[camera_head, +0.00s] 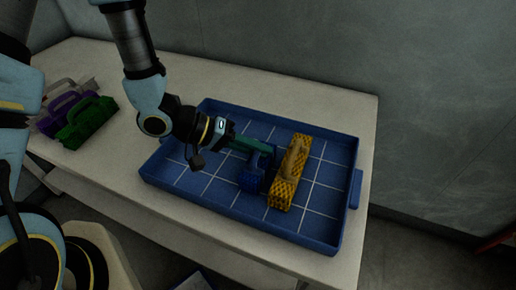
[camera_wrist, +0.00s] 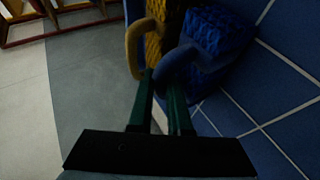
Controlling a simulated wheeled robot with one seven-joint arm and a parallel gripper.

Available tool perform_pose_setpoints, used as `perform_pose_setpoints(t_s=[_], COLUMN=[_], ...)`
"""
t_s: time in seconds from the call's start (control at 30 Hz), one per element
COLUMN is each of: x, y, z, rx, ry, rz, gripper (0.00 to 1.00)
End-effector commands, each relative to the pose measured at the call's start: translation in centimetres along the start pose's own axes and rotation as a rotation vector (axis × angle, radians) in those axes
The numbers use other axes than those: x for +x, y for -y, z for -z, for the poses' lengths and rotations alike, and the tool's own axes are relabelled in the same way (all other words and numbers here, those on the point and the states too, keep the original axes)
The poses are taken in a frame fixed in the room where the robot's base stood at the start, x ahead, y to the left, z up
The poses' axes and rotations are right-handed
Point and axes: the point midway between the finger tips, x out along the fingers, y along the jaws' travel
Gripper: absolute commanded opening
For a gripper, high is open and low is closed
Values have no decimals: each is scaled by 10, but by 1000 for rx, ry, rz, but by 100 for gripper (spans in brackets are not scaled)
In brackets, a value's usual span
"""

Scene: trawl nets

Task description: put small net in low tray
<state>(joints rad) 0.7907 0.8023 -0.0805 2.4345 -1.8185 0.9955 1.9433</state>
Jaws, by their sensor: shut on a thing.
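A small blue net (camera_head: 250,181) with a looped handle is in the low blue tray (camera_head: 160,183), left of a longer yellow net (camera_head: 284,188). My gripper (camera_head: 265,149) reaches in from the left, with its green fingers shut on the blue net's handle. In the wrist view the blue net (camera_wrist: 222,38) hangs off the fingers (camera_wrist: 163,85) beside the yellow net (camera_wrist: 153,45). I cannot tell whether the blue net touches the tray floor. The fingers partly hide its handle in the head view.
A green net (camera_head: 88,124), a purple net (camera_head: 60,104) and a grey one behind them lie at the table's left end. The tray stands on a pale table (camera_head: 285,88) near its right edge. Bare tray floor shows right of the yellow net.

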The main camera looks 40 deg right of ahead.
Motion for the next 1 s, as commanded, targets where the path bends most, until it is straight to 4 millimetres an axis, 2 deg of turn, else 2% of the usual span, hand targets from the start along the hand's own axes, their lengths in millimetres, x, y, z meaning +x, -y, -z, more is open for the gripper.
perform_pose_setpoints(t_s=[0.03,0.3,0.63,0.77,1.0], x=[0,0,-2,-21,-74], y=[1,0,-2,2,1], z=[0,0,1,2,2], rx=[0,0,-2,1,2], ry=[0,0,0,-6,-8], rz=[0,1,3,4,2], gripper=[19,46,46,46,46])
